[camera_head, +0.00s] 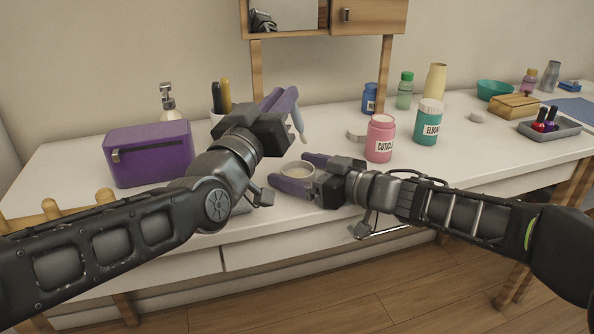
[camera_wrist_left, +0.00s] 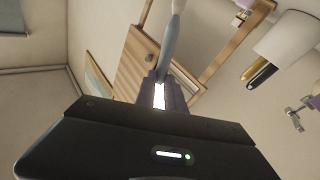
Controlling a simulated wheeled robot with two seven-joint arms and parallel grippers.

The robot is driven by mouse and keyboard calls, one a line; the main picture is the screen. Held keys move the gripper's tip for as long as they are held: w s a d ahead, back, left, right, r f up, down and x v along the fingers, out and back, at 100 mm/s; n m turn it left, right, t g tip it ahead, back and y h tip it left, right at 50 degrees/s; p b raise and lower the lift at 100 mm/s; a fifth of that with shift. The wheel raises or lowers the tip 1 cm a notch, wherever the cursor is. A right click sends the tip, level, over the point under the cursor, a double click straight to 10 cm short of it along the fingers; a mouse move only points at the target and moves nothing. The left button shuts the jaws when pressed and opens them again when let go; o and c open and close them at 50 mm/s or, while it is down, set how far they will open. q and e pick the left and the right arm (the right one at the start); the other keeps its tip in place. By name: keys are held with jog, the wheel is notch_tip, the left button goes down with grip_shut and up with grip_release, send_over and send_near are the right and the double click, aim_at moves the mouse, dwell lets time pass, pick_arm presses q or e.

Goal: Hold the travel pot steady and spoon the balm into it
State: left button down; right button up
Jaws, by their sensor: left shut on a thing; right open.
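My left gripper (camera_head: 284,96) is shut on a slim blue-grey spoon or spatula (camera_head: 299,118), held above the counter with its pale end pointing down. The tool's handle also shows between the fingers in the left wrist view (camera_wrist_left: 172,45). A small round pot (camera_head: 298,170) with pale contents or a pale inside stands near the counter's front edge. My right gripper (camera_head: 300,174) is open, with its purple fingers on either side of the pot; contact cannot be told. A pink jar labelled "CUTICLE" (camera_head: 380,140) and a teal jar labelled "ELBOW" (camera_head: 428,124) stand upright to the right.
A purple box (camera_head: 148,155) and a pump bottle (camera_head: 169,103) stand at left. A cup with pens (camera_head: 221,97) is behind my left gripper. A pale lid-like disc (camera_head: 356,134) is beside the pink jar. A grey tray (camera_head: 549,128) holds nail-polish bottles. The front right counter is clear.

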jog(key=shift+d, duration=0.1)
jog(key=v, duration=1.2)
jog(key=shift+s, duration=0.1)
